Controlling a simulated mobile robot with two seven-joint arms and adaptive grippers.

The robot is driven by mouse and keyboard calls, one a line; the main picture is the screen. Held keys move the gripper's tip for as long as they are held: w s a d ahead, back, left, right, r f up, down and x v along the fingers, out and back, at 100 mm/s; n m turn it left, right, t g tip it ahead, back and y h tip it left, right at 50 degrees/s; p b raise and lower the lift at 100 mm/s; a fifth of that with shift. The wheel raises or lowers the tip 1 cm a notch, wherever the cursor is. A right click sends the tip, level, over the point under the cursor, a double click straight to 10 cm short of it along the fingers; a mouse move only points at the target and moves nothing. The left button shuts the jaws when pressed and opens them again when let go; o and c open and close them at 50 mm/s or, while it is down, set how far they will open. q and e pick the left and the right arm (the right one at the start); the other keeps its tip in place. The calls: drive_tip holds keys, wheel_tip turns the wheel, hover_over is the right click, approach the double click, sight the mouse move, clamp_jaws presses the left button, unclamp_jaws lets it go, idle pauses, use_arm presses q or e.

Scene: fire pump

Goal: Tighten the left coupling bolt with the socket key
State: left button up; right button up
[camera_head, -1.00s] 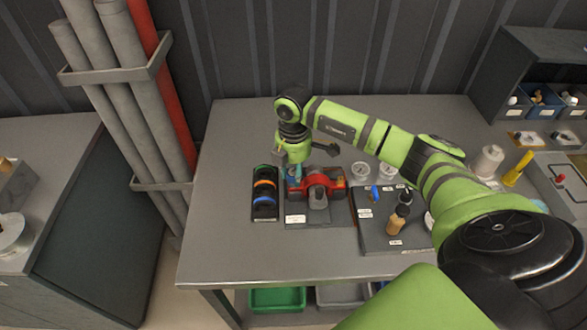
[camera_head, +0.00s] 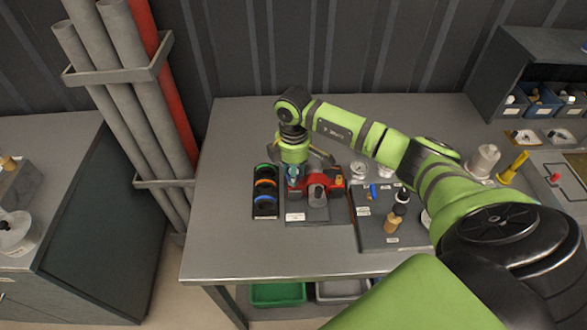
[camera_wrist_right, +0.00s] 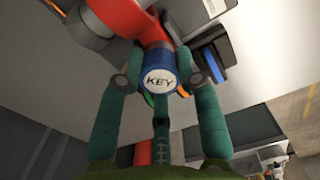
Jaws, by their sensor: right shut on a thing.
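My right gripper (camera_head: 293,175) points down over the left end of the red pump coupling (camera_head: 334,184) on the bench. In the right wrist view its green fingers (camera_wrist_right: 160,82) are shut on the blue socket key, whose round end (camera_wrist_right: 159,79) reads KEY. The red coupling (camera_wrist_right: 112,20) shows just beyond the key. The left coupling bolt is hidden beneath the key and gripper, so I cannot tell how the key sits on it. My left gripper is not in view.
A black rack with coloured rings (camera_head: 265,191) stands just left of the coupling. A dark tool board (camera_head: 378,235) with a wooden-handled tool (camera_head: 394,222) lies to the right. Gauges (camera_head: 358,170) stand behind. The bench's left front (camera_head: 225,255) is clear.

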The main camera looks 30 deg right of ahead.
drive_tip(key=shift+n, duration=0.7)
drive_tip(key=shift+r+p, duration=0.8)
drive_tip(key=shift+r, duration=0.4)
drive_tip(key=shift+r+p, duration=0.6)
drive_tip(key=shift+r, duration=0.5)
